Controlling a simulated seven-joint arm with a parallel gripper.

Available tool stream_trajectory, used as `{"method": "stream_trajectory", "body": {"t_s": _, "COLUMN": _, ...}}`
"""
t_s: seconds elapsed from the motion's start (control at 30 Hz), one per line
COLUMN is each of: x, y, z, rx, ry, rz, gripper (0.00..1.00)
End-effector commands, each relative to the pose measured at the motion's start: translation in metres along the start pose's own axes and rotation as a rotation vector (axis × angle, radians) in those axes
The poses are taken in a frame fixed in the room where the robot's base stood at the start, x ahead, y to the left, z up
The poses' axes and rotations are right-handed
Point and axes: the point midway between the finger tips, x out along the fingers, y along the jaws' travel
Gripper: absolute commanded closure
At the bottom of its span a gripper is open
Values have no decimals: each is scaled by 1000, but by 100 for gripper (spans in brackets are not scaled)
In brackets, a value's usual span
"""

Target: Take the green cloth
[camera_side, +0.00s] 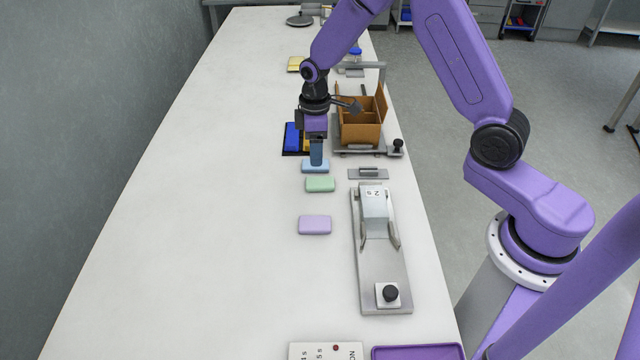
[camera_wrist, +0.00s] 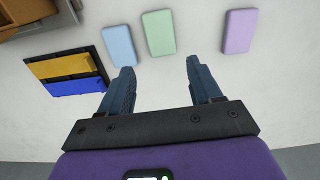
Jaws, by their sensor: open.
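The green cloth (camera_side: 320,184) is a small, flat, rounded block lying on the white table, between a blue one and a lilac one. In the wrist view the green cloth (camera_wrist: 158,33) lies ahead of the open fingers, between their lines and nearer the left finger. My gripper (camera_side: 316,162) is over the table by the blue cloth (camera_side: 315,167), which it partly covers in the side view. In the wrist view my gripper (camera_wrist: 157,75) is open with nothing between its fingers.
The lilac cloth (camera_side: 315,225) lies nearer the camera. A metal sealing device (camera_side: 382,268) stands to the right. A brown divided box (camera_side: 361,138) stands behind it. A black tray with blue and yellow pieces (camera_wrist: 75,72) is left of the fingers. The table's left side is clear.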

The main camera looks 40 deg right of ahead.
Motion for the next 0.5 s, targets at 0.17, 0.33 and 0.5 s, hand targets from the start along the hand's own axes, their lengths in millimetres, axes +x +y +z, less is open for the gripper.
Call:
{"method": "stream_trajectory", "body": {"t_s": 0.17, "x": 31, "y": 0, "z": 1, "rx": 0, "ry": -3, "rz": -2, "gripper": 36}}
{"method": "stream_trajectory", "body": {"t_s": 0.33, "x": 45, "y": 0, "z": 0, "rx": 1, "ry": 0, "rz": 0, "gripper": 36}}
{"method": "stream_trajectory", "body": {"t_s": 0.5, "x": 54, "y": 0, "z": 3, "rx": 1, "ry": -1, "rz": -1, "gripper": 36}}
